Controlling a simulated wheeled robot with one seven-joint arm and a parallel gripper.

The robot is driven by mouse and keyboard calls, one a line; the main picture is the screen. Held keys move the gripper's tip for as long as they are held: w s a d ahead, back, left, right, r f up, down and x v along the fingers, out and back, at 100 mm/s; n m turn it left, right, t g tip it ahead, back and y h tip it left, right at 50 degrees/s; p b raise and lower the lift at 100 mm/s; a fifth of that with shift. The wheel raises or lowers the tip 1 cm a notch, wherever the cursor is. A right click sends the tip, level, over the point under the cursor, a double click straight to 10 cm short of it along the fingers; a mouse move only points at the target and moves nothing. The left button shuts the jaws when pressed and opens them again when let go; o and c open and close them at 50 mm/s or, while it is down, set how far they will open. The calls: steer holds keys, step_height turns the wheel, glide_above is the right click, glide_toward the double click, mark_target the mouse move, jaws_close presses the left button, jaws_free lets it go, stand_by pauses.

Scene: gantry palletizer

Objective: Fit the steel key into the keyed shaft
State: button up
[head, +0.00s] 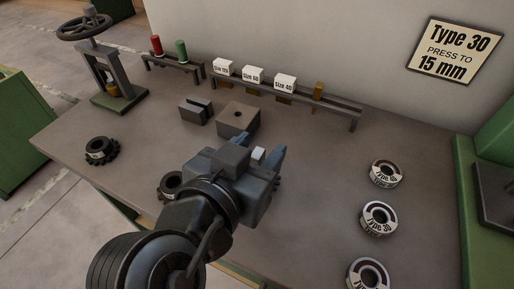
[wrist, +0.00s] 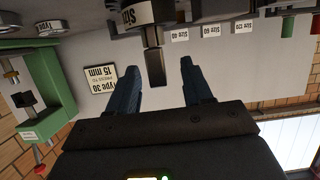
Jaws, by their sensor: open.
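My gripper (head: 262,147) is over the middle of the bench in the head view. In the wrist view, which is upside down, its two blue-grey fingers are spread apart. A dark upright bar (wrist: 154,66) shows in the gap between them, under a round part with a white "Size" label (wrist: 146,13). I cannot tell whether this bar is the keyed shaft, and I see no finger touching it. A small white block shows by the fingers (head: 258,154) in the head view. I cannot pick out the steel key for sure. My arm hides part of the bench.
A slotted dark block (head: 196,110) and a block with a hole (head: 237,118) lie behind my gripper. A low rack (head: 340,113) with size labels runs along the wall.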

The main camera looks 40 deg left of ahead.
steer(key=v, duration=0.7)
steer(key=shift+s+b, duration=0.35)
steer(key=shift+s, duration=0.05)
steer(key=shift+r, duration=0.1)
